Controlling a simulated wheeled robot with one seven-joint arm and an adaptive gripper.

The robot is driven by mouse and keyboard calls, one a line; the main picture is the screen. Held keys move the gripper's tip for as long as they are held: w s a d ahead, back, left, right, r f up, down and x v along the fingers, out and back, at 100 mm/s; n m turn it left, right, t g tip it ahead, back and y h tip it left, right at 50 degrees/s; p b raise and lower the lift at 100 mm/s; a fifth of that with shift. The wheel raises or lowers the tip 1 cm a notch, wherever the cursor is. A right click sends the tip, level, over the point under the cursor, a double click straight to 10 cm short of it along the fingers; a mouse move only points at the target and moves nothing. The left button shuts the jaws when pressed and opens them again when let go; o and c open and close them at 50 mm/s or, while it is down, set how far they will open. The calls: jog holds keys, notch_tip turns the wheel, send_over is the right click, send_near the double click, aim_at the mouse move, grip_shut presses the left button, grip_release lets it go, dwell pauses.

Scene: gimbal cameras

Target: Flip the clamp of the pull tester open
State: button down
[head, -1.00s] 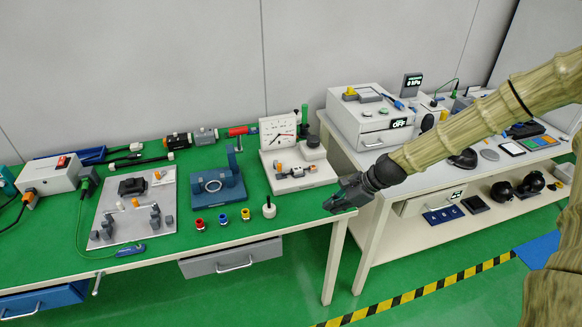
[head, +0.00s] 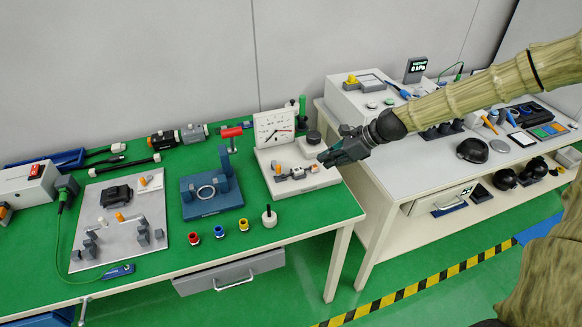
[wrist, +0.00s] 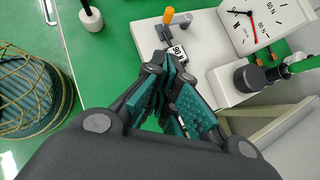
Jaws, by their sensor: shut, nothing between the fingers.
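The pull tester (head: 318,181) stands at the right end of the green bench, a white base with an upright dial gauge (head: 272,128) at its back. Its small grey clamp with an orange handle (head: 279,170) sits on the front left of the base. In the wrist view the orange-tipped clamp handle (wrist: 170,15) is at the top, beyond the fingertips, with the dial (wrist: 262,22) at upper right. My gripper (head: 326,158) is shut and empty above the right side of the base, apart from the handle. Its fingers (wrist: 170,62) hide part of the clamp in the wrist view.
A dark round knob (head: 314,138) and a red-handled blue fixture (head: 213,190) stand near the tester. A second bench (head: 400,170) with instruments lies to the right, across a gap.

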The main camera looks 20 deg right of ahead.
jog(key=shift+p+x, duration=0.75)
jog(key=shift+x, duration=4.3)
jog(key=shift+w+a+f+p, duration=0.1)
jog(key=shift+w+a+p, duration=0.35)
jog(key=shift+a, duration=0.4)
jog(key=shift+w+a+p, duration=0.25)
jog(key=shift+w+a, duration=0.35)
jog(key=shift+a, duration=0.3)
